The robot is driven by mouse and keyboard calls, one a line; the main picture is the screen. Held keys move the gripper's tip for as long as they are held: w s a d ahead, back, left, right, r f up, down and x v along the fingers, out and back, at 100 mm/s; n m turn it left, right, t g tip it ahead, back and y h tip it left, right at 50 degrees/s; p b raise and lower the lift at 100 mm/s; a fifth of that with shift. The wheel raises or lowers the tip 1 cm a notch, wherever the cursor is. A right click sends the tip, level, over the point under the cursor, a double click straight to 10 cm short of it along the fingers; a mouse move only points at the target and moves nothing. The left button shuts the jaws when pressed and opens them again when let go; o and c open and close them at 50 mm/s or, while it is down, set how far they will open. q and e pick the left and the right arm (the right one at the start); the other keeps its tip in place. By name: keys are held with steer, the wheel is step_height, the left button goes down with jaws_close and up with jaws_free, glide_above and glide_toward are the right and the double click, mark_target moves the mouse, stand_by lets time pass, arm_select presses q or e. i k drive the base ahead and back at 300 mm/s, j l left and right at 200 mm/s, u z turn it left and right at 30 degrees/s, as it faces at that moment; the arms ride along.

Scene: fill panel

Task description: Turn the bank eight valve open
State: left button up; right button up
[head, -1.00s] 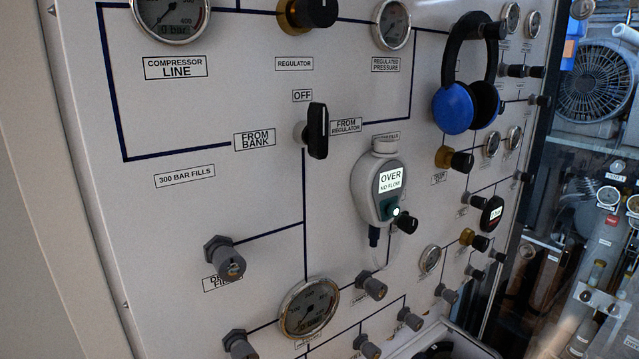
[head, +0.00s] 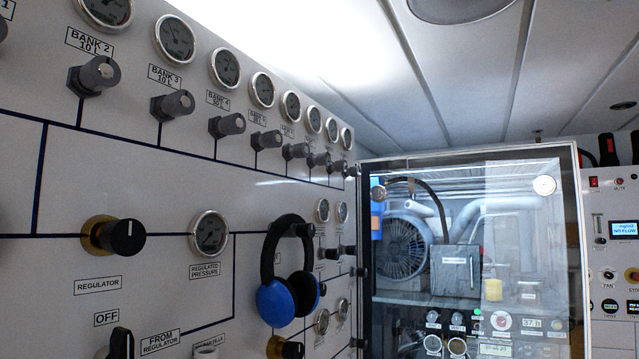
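A row of grey bank valve knobs runs along the upper panel in the head view, each below a round gauge. The labels Bank 2, Bank 3 and Bank 4 are readable. Counting along from Bank 2, the bank eight valve (head: 338,167) appears as a small grey knob near the panel's far end, below a gauge (head: 331,130). Its own label is too small to read, and its turn position cannot be told. Neither of my grippers is in view.
Blue headphones (head: 287,274) hang on the panel below the far valves. A black regulator knob (head: 122,237) sticks out at the left. A glass-fronted cabinet (head: 470,255) stands beyond the panel's far end. A control panel (head: 612,250) is at the right.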

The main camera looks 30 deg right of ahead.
mark_target(341, 166)
steer(key=i+l, duration=0.2)
steer(key=l, duration=0.2)
steer(key=i+l+z, duration=0.15)
steer(key=l, duration=0.2)
steer(key=i+l, duration=0.2)
steer(key=l, duration=0.15)
steer(key=l+z, duration=0.05)
